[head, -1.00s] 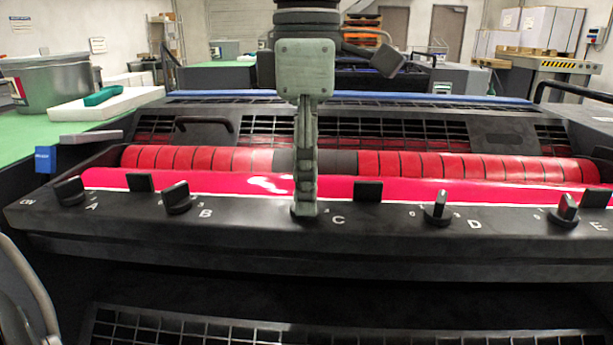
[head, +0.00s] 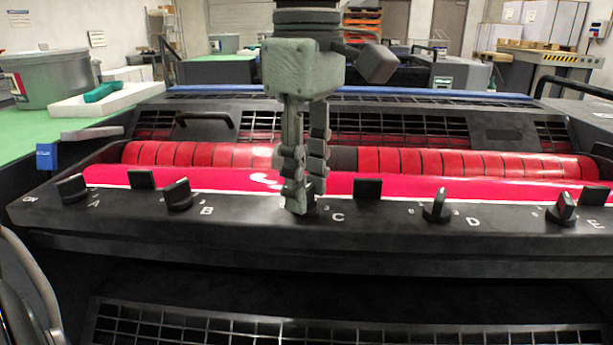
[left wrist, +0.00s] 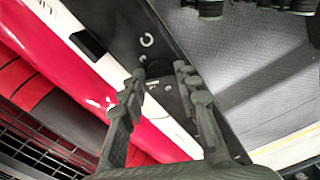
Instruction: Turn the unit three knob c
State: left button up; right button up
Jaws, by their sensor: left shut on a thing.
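Unit three knob C is the black knob by the white letter C on the dark control ledge (head: 250,228). My left gripper (head: 306,200) comes down on it from above, fingers pointing down, one on each side. It is shut on the knob, which the fingers mostly hide in the head view. In the left wrist view the dark knob (left wrist: 158,70) sits between the fingertips, near the letter C; its pointing direction is hard to tell. My right gripper is not in view.
Knob B (head: 178,194) and knob A (head: 72,188) stand to the left, knob D (head: 437,206) and knob E (head: 562,209) to the right. Behind the ledge lie a glossy pink-red roller (head: 400,190) and a segmented red roller (head: 440,163). Small black blocks stand along the ledge.

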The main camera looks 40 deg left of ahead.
aim_at(306, 190)
pick_arm(q)
jog(key=o, duration=1.2)
jog(key=shift+c, duration=0.2)
jog(key=shift+r, duration=0.1)
notch_tip(306, 190, up, 12)
